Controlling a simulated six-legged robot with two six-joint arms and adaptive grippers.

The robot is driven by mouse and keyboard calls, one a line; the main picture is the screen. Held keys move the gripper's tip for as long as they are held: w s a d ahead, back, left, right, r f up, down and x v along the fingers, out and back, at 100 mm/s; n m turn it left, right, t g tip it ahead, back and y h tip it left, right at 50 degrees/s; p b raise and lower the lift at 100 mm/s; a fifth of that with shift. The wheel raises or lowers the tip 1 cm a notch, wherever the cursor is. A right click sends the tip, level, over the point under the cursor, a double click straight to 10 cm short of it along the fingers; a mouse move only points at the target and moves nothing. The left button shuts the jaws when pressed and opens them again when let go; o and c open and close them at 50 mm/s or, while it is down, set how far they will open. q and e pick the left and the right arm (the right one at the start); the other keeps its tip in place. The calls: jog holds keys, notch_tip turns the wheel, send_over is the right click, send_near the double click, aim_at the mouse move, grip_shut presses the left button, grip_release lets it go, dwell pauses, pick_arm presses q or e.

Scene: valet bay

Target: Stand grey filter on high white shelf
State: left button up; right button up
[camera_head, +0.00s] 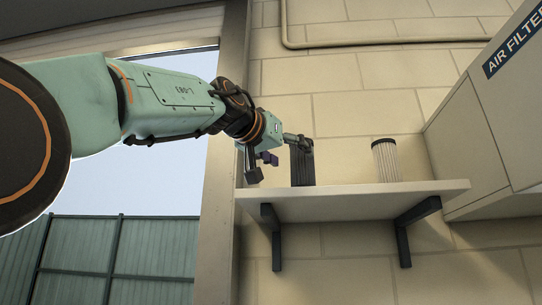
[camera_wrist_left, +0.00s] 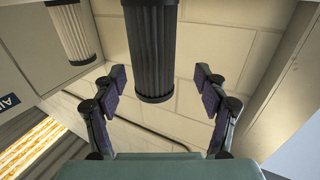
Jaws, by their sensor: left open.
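A dark grey pleated filter (camera_head: 303,166) stands upright on the high white shelf (camera_head: 345,203), near its left end. My left gripper (camera_head: 278,158) is beside the filter's left side, above the shelf end. One finger reaches across near the filter's top. In the left wrist view the grey filter (camera_wrist_left: 153,45) shows between the two spread fingers, with a gap on each side. The left gripper (camera_wrist_left: 159,78) is open and holds nothing. The filter's other end is cut off in that view. My right gripper is not in view.
A pale filter with a dark cap (camera_head: 386,160) stands on the shelf to the right, with a gap between. A cabinet marked AIR FILTER (camera_head: 475,120) is at the shelf's right end. Dark brackets (camera_head: 404,240) are below. A post (camera_head: 222,150) borders the opening left.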

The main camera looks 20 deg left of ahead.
aim_at(295, 157)
pick_arm(q)
jog(key=s+b, duration=0.3)
jog(key=shift+s, duration=0.3)
jog(key=s+b, duration=0.1)
jog(key=s+a+b, duration=0.1)
jog(key=s, duration=0.1)
jog(key=shift+s+r+b, duration=0.1)
jog(key=shift+s+b, duration=0.1)
jog(key=shift+b, duration=0.1)
dwell(0.3)
jog(key=shift+w, duration=0.25)
jog(key=shift+s, duration=0.25)
jog(key=shift+w, duration=0.2)
